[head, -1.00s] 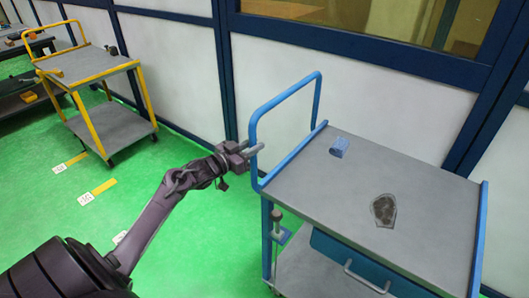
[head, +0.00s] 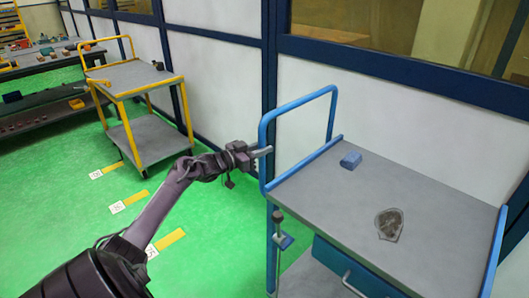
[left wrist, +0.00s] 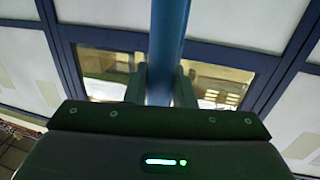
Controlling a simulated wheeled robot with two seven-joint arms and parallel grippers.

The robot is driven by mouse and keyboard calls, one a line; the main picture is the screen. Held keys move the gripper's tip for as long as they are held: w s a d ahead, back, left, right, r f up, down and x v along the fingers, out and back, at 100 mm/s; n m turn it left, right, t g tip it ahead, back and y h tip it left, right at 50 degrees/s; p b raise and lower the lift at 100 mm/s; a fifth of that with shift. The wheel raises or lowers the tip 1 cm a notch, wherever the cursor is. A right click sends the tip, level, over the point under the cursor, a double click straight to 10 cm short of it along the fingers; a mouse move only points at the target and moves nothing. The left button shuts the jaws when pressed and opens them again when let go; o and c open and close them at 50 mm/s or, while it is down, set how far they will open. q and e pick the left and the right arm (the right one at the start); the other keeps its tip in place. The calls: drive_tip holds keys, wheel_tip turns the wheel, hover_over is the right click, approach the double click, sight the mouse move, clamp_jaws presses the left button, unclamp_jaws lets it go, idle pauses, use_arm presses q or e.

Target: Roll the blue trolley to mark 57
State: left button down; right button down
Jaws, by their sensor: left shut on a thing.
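The blue trolley (head: 400,215) stands at the right in the head view, with a grey top and a blue tube handle (head: 299,108) at its left end. My left gripper (head: 262,152) is shut on the near upright of this handle. In the left wrist view the blue tube (left wrist: 167,50) runs between the two fingers (left wrist: 158,85). White number cards with yellow strips lie on the green floor: a far one (head: 96,174), a middle one (head: 117,207) and a near one (head: 152,251), partly behind my arm. I cannot read their numbers surely. My right gripper is out of view.
A small blue block (head: 351,160) and a dark, flat brownish piece (head: 389,223) lie on the blue trolley. A yellow trolley (head: 135,77) stands at the back left by the wall, near a workbench (head: 40,66). Green floor between the trolleys is clear.

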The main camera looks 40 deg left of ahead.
use_arm(q)
drive_tip(key=shift+a+r, duration=0.2)
drive_tip(key=shift+a, duration=0.05)
drive_tip(key=c, duration=1.6)
unclamp_jaws()
drive_tip(key=o, duration=0.3)
drive_tip(key=shift+a+f, duration=0.1)
drive_tip(key=shift+f, duration=0.1)
drive_tip(key=shift+b+v, duration=0.4)
drive_tip(key=shift+v, duration=3.45)
